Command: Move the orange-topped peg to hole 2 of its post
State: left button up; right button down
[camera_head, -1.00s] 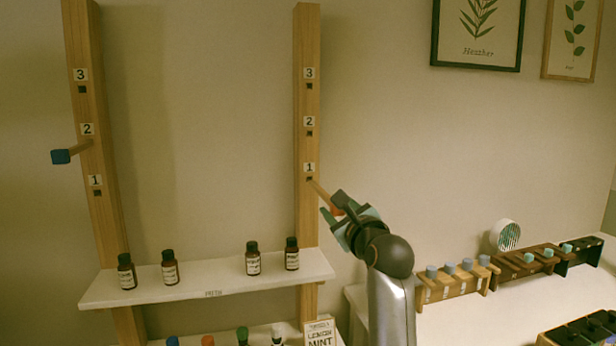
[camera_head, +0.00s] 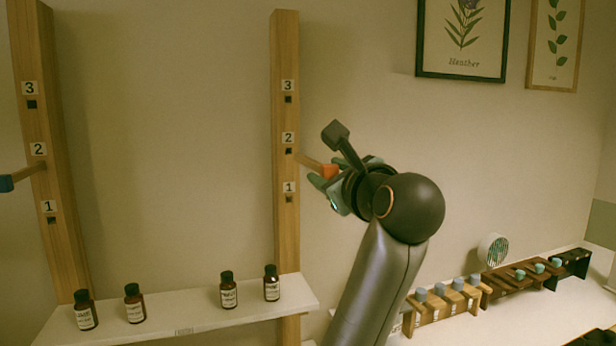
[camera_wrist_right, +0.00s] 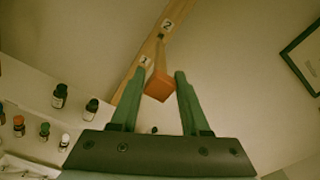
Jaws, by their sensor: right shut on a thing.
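The orange-topped peg (camera_head: 328,171) is between the fingers of my right gripper (camera_head: 328,183), to the right of the right post (camera_head: 285,230). Its wooden shaft runs left to the post by hole 2 (camera_head: 288,151); I cannot tell how deep it sits. Hole 1 (camera_head: 289,199) and hole 3 (camera_head: 288,99) look empty. In the right wrist view the orange top (camera_wrist_right: 158,87) shows between the green fingers (camera_wrist_right: 160,98), with the post (camera_wrist_right: 130,95) behind it. My left gripper is not in view.
A white shelf (camera_head: 190,318) with several dark bottles crosses below. Wooden racks (camera_head: 440,308) and a small fan (camera_head: 493,250) stand at the right.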

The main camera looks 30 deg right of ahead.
aim_at(307, 158)
jog(key=shift+s, duration=0.1)
dwell(0.3)
jog(key=shift+x, duration=2.9)
jog(key=shift+a+r+x, duration=0.1)
jog(key=shift+r+x, duration=0.05)
jog(key=shift+x, duration=1.35)
jog(key=shift+a+r+x, duration=0.1)
jog(key=shift+x, duration=1.45)
jog(key=shift+c, duration=1.6)
grip_release()
jog(key=shift+s+a, duration=0.1)
jog(key=shift+s, duration=0.25)
jog(key=b+v, duration=0.3)
jog(key=v, duration=0.8)
jog(key=shift+s, duration=0.35)
